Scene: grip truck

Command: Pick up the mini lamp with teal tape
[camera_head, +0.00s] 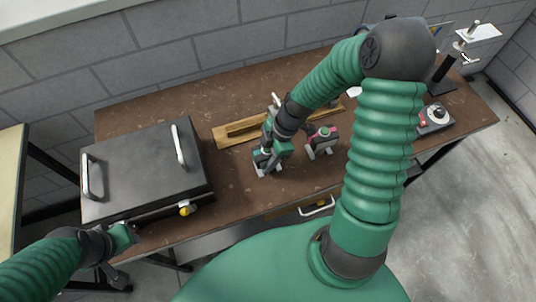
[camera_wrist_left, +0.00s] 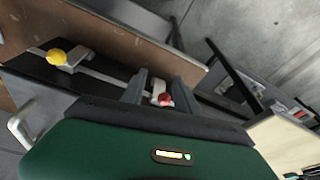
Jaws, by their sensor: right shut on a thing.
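A small teal-marked lamp (camera_head: 261,158) stands on the brown workbench (camera_head: 235,185), partly hidden by my right gripper (camera_head: 271,160). My right gripper reaches down from above and is shut on it. A similar small lamp with pink tape (camera_head: 321,134) stands just to the right, apart from the gripper. My left gripper (camera_head: 132,233) is low at the front left corner of the black case. In the left wrist view its two grey fingers (camera_wrist_left: 160,95) are apart, with a red knob (camera_wrist_left: 165,100) seen between them.
The black case (camera_head: 145,170) with metal handles fills the bench's left side; its yellow-knobbed latch (camera_head: 187,209) faces front. A wooden piece (camera_head: 236,132) lies behind the lamps. A grey device (camera_head: 434,117) and a stand (camera_head: 446,68) are at the right end.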

